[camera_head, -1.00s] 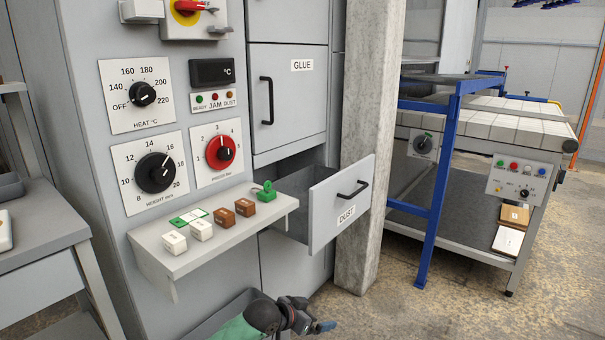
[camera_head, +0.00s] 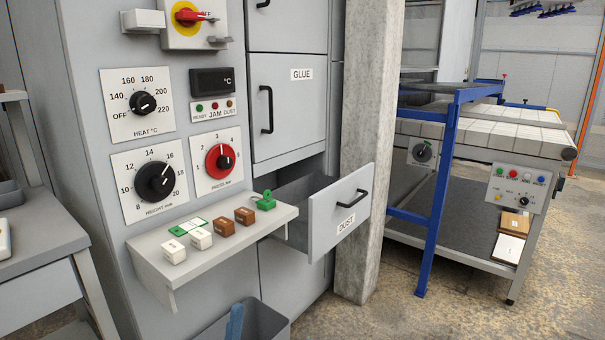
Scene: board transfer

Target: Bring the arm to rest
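Neither of my grippers can be made out in the head view, and no arm link shows clearly.
The drawer marked DUST (camera_head: 327,238) stands open beside the concrete pillar (camera_head: 367,150). A shelf (camera_head: 160,248) with several small white, brown and green blocks juts from the machine panel. A blue frame (camera_head: 437,200) and conveyor table (camera_head: 480,136) stand at right. Floor between is clear.

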